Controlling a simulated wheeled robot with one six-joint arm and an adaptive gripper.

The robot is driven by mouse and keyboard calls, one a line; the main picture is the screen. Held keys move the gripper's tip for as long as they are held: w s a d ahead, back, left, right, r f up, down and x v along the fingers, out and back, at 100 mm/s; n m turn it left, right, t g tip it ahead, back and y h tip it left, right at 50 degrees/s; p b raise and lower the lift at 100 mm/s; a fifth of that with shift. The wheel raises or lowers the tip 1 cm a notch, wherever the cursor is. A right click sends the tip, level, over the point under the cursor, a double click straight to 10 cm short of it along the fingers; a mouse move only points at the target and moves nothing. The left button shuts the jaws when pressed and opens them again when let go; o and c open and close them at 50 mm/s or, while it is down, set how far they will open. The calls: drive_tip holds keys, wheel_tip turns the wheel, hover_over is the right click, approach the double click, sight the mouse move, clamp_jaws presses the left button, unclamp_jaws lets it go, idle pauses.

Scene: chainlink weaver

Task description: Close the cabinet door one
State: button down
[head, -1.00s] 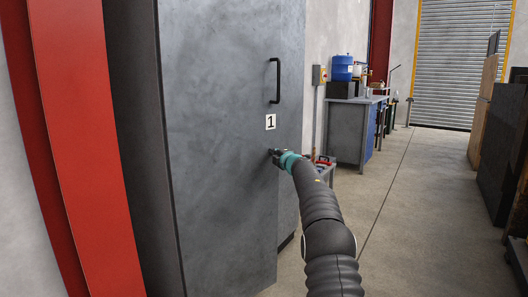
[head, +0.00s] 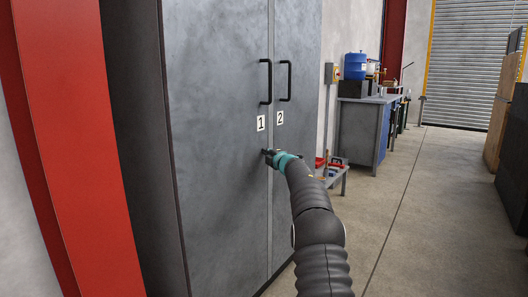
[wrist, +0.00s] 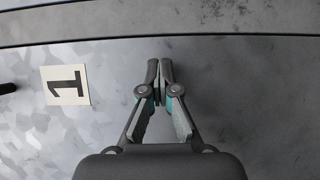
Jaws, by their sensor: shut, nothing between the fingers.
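The grey metal cabinet has door one (head: 215,150), marked with a white "1" label (head: 261,123) and fitted with a black bar handle (head: 265,82). Door one stands flush or nearly flush beside door two (head: 295,140), with a narrow seam between them. My gripper (head: 267,153) is shut and empty, at door one's surface near its free edge, below the label and handle. In the wrist view my gripper's fingertips (wrist: 160,65) are together close to the door face, and the "1" label (wrist: 65,85) lies to their left. Whether the tips touch the door cannot be told.
A red post (head: 85,150) stands left of the cabinet. To the right are a low stand with red items (head: 330,168) and a workbench (head: 365,125) with a blue drum. The concrete floor (head: 430,220) on the right is open.

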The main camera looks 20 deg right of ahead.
drive_tip(key=shift+w+a, duration=0.25)
drive_tip(key=shift+a, duration=0.4)
drive_tip(key=s+d+b, duration=0.2)
drive_tip(key=s+d, duration=0.7)
drive_tip(key=s, duration=0.3)
drive_tip(key=shift+s+b, duration=0.15)
drive_tip(key=shift+b, duration=0.15)
